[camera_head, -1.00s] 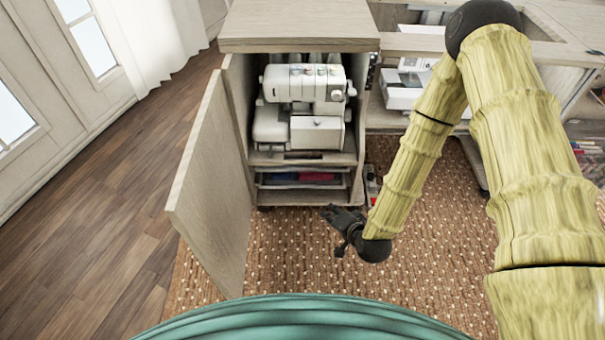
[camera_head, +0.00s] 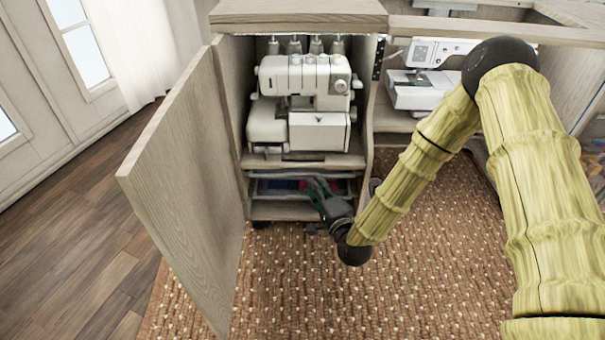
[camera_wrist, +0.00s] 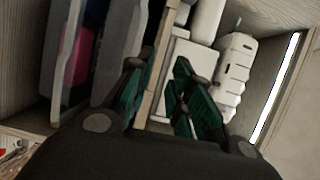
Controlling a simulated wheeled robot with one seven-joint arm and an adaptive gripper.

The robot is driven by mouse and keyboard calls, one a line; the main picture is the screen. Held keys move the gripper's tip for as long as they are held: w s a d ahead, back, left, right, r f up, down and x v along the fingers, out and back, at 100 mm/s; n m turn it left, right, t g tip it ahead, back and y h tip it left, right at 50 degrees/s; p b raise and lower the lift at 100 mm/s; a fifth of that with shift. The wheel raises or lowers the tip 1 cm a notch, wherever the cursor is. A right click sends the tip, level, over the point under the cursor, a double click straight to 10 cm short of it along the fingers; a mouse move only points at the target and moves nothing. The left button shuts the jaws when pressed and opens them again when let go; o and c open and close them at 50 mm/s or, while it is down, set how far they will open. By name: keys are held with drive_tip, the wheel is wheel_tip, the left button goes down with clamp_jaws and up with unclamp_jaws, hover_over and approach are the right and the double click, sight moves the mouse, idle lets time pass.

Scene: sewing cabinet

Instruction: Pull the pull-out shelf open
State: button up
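The pull-out shelf (camera_head: 290,163) is a pale wooden board inside the open cabinet, with a white sewing machine (camera_head: 302,100) standing on it. My gripper (camera_head: 318,186) is at the shelf's front edge, right of its middle. In the wrist view the shelf edge (camera_wrist: 158,62) is a narrow pale strip running between the two teal-padded fingers. My gripper (camera_wrist: 165,90) is open, with one finger on each side of the strip. The left finger is close to it, and a gap shows at the right finger. Contact cannot be told.
The cabinet door (camera_head: 190,180) stands open at left. Below the shelf is a tray (camera_head: 275,196) with red and blue contents. A second white machine (camera_head: 425,90) stands at right. A patterned rug (camera_head: 400,270) covers the clear floor in front.

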sight(304, 167)
drive_tip(key=b+x, duration=0.4)
drive_tip(key=x, duration=0.5)
drive_tip(key=shift+w+a+f, duration=0.1)
drive_tip(key=shift+w, duration=0.1)
drive_tip(key=shift+w+a+b, duration=0.25)
drive_tip(key=shift+w+b, duration=0.15)
drive_tip(key=shift+w, duration=0.25)
clamp_jaws()
